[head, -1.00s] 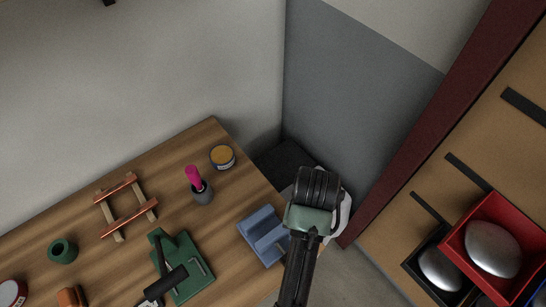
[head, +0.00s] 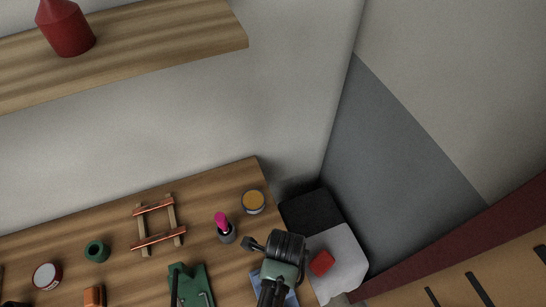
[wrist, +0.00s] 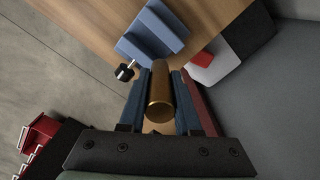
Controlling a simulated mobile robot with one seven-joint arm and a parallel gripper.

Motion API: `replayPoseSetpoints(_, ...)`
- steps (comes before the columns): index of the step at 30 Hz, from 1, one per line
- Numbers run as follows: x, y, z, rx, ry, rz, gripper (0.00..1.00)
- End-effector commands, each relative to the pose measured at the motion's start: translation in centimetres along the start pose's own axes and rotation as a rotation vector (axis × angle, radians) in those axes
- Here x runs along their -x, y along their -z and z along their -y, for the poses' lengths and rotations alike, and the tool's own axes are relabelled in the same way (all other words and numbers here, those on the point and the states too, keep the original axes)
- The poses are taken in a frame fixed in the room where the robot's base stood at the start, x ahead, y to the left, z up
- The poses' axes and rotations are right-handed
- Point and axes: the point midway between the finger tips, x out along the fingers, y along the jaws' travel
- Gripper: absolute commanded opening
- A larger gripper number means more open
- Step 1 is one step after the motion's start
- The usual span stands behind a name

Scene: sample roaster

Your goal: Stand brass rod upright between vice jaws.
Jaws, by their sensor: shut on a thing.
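A brass rod (wrist: 160,90) sits between the two fingers of my gripper (wrist: 160,80) in the wrist view. My gripper is shut on it, and one round end of the rod faces the camera. The blue vice (wrist: 152,32) rests on the wooden bench, beyond the fingertips in the wrist view, with a dark-knobbed handle. The rod is apart from the vice jaws in that view. In the head view my wrist covers most of the vice (head: 262,284), and the rod is hidden there.
A white block with a red piece (head: 321,263) stands right of my wrist. A shelf (head: 170,40) hangs above.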

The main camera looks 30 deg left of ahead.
Motion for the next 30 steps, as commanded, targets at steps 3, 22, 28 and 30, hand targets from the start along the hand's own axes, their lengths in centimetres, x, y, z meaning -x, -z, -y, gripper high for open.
replayPoseSetpoints(3,0.6,-0.7,-1.1,-0.151,0.000,0.001,0.00)
replayPoseSetpoints(22,0.3,-1.3,-1.9,-0.323,0.002,0.003,0.00)
replayPoseSetpoints(28,-0.1,-1.3,-1.9,-0.323,0.002,0.004,0.00)
replayPoseSetpoints(30,-0.7,-1.3,-1.9,-0.323,0.002,0.004,0.00)
